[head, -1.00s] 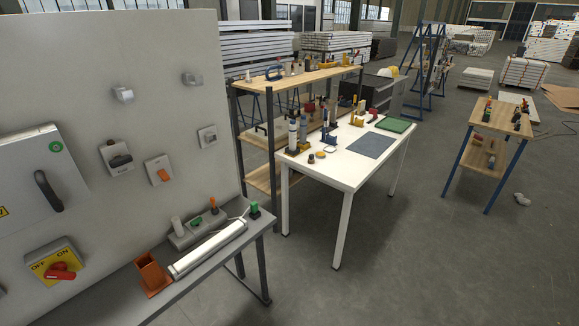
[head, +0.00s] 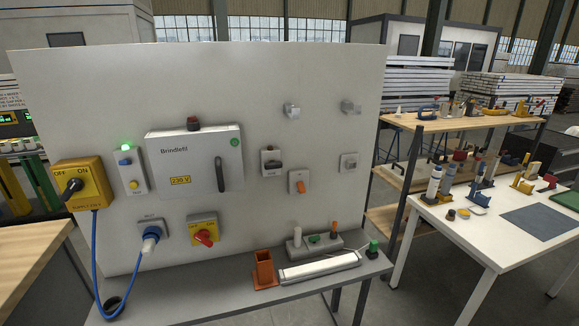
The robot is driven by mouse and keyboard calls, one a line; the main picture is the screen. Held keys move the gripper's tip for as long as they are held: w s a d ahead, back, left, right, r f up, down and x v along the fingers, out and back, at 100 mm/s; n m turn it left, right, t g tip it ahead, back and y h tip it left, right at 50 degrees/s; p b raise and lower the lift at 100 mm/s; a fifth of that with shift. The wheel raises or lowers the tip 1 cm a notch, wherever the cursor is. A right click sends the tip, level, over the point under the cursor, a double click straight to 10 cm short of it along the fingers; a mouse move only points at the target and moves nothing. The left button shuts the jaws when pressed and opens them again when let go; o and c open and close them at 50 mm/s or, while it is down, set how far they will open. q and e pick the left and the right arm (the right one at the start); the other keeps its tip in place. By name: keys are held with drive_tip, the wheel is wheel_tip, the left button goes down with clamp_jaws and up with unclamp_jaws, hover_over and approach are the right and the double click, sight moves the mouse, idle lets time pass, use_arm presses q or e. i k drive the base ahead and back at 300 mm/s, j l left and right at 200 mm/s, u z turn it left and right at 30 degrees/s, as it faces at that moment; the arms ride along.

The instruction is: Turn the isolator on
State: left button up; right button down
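A yellow switch plate (head: 195,222) with a red rotary handle (head: 204,237) is mounted low on the grey panel in the head view. Its handle lies at a slant, and I cannot tell clearly which mark it points to. A larger yellow box (head: 92,178) marked OFF and ON, with a black knob (head: 72,187), sits at the panel's left edge. Its lower label seems to read SUPPLY 230 V. I cannot tell from the picture which of the two is called the isolator. Neither of my grippers is in view.
A grey Brindlefil cabinet (head: 188,165) is above the plate. A blue cable (head: 104,290) loops from the yellow box to a socket (head: 150,240). The bench (head: 210,307) below holds an orange holder (head: 264,270) and a white tube lamp (head: 320,266).

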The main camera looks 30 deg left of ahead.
sight(201, 236)
drive_tip(key=u, duration=0.4)
drive_tip(key=j+u, duration=0.1)
drive_tip(key=u, duration=0.7)
drive_tip(key=j+u, duration=0.1)
drive_tip(key=u, duration=0.35)
